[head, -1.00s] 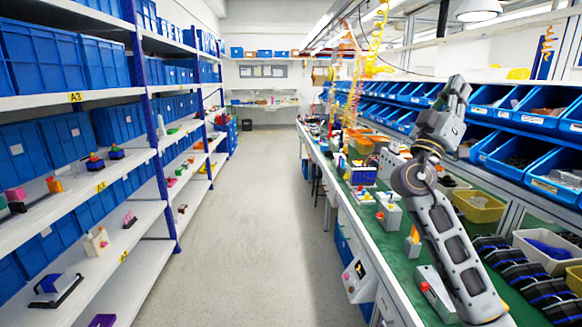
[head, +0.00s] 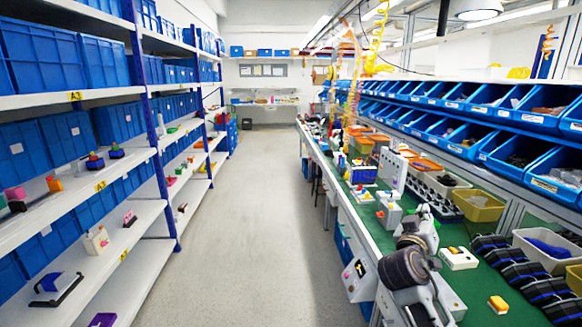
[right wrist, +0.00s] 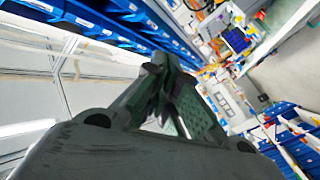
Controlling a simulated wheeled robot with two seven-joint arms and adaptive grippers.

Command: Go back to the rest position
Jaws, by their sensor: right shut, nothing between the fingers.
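My right arm is folded low over the near part of the green-topped workbench (head: 478,290). Its gripper (head: 423,212) shows small and partly hidden by my own arm links in the head view. In the right wrist view the two dark fingers (right wrist: 168,80) meet at the tips, with nothing held between them. My left gripper is not in view. A grey switch box with a red knob (head: 389,214) stands on the bench just left of and beyond my right gripper.
A white box with a yellow button (head: 459,258) lies right of my arm. A control panel (head: 358,279) is at the bench's front edge. Blue bins (head: 510,150) line the right side, shelves (head: 120,232) the left. The aisle floor (head: 255,230) is clear.

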